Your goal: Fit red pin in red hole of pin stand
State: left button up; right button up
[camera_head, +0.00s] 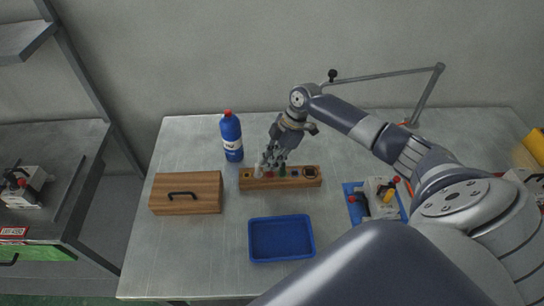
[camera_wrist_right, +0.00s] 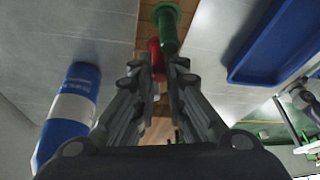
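The wooden pin stand (camera_head: 308,183) lies in the middle of the table. A white pin (camera_head: 258,170) and a green pin (camera_head: 282,170) stand upright at it; the green pin (camera_wrist_right: 168,35) also shows in the right wrist view. My right gripper (camera_head: 270,160) points down over the stand between them. In the right wrist view its fingers (camera_wrist_right: 158,68) are close together around the red pin (camera_wrist_right: 154,58), next to the green pin. The red pin's lower end and the red hole are hidden or too small to make out. My left gripper is not in view.
A blue bottle (camera_head: 231,138) stands behind the stand's left end. A wooden box (camera_head: 186,203) with a black handle is at left. An empty blue tray (camera_head: 281,259) lies in front. A second blue tray (camera_head: 355,213) with several items is at right.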

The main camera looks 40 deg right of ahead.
jog(key=o, duration=0.4)
jog(key=v, duration=1.2)
jog(key=shift+f, duration=0.1)
